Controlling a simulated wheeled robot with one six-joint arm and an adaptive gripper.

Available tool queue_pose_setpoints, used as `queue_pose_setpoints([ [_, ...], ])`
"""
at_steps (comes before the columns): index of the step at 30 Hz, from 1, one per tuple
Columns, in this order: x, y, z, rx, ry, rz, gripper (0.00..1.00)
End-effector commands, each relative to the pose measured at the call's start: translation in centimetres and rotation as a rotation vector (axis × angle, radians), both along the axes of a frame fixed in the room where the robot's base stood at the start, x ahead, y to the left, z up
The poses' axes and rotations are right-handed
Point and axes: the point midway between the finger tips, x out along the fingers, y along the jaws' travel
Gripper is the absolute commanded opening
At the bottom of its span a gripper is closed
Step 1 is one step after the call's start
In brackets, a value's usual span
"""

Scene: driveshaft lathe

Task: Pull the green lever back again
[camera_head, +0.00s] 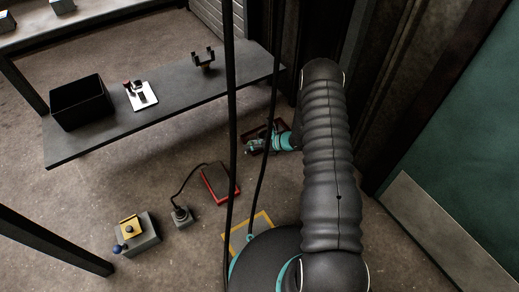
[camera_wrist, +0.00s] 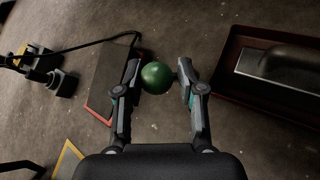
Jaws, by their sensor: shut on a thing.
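The lever's round green knob (camera_wrist: 157,78) shows in the wrist view between the two fingers of my gripper (camera_wrist: 158,72). My gripper is shut on the knob, with one finger on each side. The lever's shaft and base are hidden below the knob. In the head view my gripper (camera_head: 256,146) is low over the floor, beyond my dark ribbed arm. I cannot make out the green knob in that view.
A red-edged dark panel (camera_head: 219,183) lies on the floor, cabled to a small grey block (camera_head: 181,214). A box with a blue knob (camera_head: 143,240) stands at the lower left. A dark red tray-like object (camera_wrist: 235,78) is right of my gripper. A grey bench (camera_head: 180,105) stands behind.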

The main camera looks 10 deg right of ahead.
Motion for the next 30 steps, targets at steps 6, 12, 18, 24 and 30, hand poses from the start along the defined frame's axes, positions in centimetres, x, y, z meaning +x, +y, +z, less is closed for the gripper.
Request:
queue_pose_setpoints([
  [6, 0.0, 1.1, 0.0, 0.009, 0.007, 0.02, 0.0],
  [12, 0.0, 1.0, -0.1, 0.007, 0.009, 0.017, 0.0],
  [18, 0.0, 0.9, -0.2, 0.005, 0.01, 0.014, 0.0],
  [24, 0.1, 0.6, -0.2, 0.004, 0.009, 0.009, 0.57],
  [30, 0.3, -0.1, 0.0, 0.003, 0.004, -0.002, 0.57],
])
